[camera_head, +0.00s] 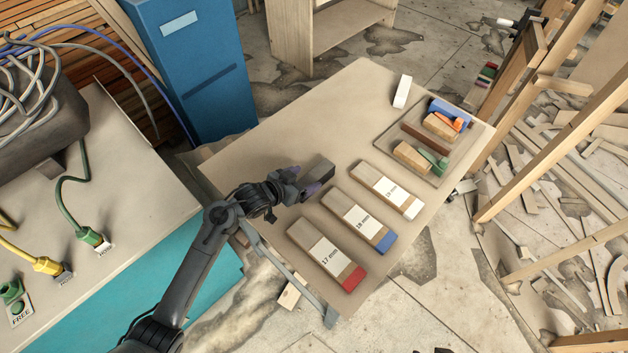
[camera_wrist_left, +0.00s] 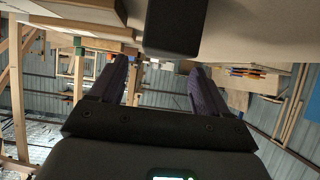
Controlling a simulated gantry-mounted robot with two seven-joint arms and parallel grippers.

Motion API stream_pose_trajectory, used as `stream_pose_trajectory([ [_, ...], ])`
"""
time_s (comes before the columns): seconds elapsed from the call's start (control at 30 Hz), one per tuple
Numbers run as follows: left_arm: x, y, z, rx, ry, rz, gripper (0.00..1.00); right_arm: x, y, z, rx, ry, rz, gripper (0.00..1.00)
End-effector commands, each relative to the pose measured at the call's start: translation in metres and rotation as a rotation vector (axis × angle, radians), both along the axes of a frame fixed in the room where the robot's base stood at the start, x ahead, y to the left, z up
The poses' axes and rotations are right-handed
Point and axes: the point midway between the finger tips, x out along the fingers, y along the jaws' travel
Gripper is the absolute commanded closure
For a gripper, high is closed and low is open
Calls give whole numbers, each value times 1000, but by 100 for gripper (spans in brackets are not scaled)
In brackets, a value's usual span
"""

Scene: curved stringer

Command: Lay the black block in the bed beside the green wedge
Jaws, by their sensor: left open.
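The black block (camera_head: 320,170) lies on the tabletop in the head view, near the fingers of my left gripper (camera_head: 306,180). In the left wrist view the block (camera_wrist_left: 175,28) is a dark shape above and between the two purple-padded fingers, which are apart. I cannot tell whether the fingers touch it. The green wedge (camera_head: 437,163) sits in the near bed of a tray (camera_head: 435,181), beside a wooden block (camera_head: 411,157). A brown bar (camera_head: 425,138) separates it from the far bed. My right gripper is not seen.
Three labelled wooden blocks with red (camera_head: 353,279), blue (camera_head: 385,243) and white (camera_head: 413,209) ends lie in front of the tray. The far bed holds a wooden block (camera_head: 439,126), an orange wedge and a blue piece (camera_head: 452,112). A white block (camera_head: 402,91) stands behind.

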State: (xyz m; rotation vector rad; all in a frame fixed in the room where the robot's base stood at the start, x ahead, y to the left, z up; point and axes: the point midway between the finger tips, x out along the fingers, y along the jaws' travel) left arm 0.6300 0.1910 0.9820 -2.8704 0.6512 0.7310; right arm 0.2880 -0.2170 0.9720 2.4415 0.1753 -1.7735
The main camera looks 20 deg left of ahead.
Motion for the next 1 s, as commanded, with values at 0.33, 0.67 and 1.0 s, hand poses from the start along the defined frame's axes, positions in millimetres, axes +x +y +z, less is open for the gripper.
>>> stream_pose_trajectory([
  [0.33,22,-10,-18,-1,3,0,23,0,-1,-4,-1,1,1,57],
  [0.67,42,-19,-30,1,1,1,23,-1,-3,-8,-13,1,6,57],
  [1.0,42,-19,-30,2,0,0,43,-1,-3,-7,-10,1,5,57],
])
